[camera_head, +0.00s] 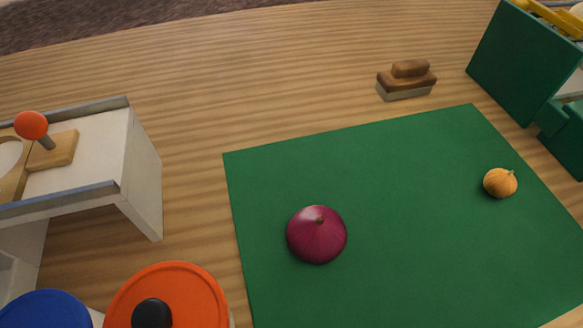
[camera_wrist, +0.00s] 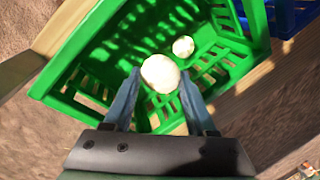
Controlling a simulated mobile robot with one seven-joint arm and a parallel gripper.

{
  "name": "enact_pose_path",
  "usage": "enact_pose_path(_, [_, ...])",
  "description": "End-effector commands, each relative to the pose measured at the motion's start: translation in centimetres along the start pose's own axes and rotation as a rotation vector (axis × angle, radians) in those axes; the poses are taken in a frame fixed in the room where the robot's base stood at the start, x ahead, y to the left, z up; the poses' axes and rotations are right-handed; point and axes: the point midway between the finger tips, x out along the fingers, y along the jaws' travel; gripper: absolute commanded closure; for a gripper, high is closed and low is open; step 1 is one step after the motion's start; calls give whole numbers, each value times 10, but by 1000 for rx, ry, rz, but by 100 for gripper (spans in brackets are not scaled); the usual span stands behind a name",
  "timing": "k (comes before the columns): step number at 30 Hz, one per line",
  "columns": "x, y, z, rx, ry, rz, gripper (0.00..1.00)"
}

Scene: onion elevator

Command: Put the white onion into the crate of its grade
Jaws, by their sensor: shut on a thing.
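In the wrist view my gripper (camera_wrist: 160,78) is shut on a white onion (camera_wrist: 159,72), with one finger on each side of it. It is over a green crate (camera_wrist: 255,22) with slotted walls. A smaller white onion (camera_wrist: 183,46) shows inside this crate, beyond the held one. The height of the held onion above the crate floor is hard to judge. My gripper and the white onion are not in the head view.
A blue crate (camera_wrist: 296,14) is beside the green one. In the head view a red onion (camera_head: 317,235) and a small yellow onion (camera_head: 500,183) lie on a green mat (camera_head: 390,165). A brush (camera_head: 407,80), a white stand with a red-knobbed lever (camera_head: 31,125) and an orange lid (camera_head: 185,290) surround it.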

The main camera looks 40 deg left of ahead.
Motion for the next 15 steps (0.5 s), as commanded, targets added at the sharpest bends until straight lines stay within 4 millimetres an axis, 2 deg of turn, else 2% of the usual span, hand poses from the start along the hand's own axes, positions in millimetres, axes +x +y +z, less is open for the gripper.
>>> enact_pose_path(9, [2, 0, 0, 0, 0, 0, 100])
enact_pose_path(10, [2, 0, 0, 0, 0, 0, 38])
enact_pose_path(15, [3, 0, 0, 0, 0, 0, 8])
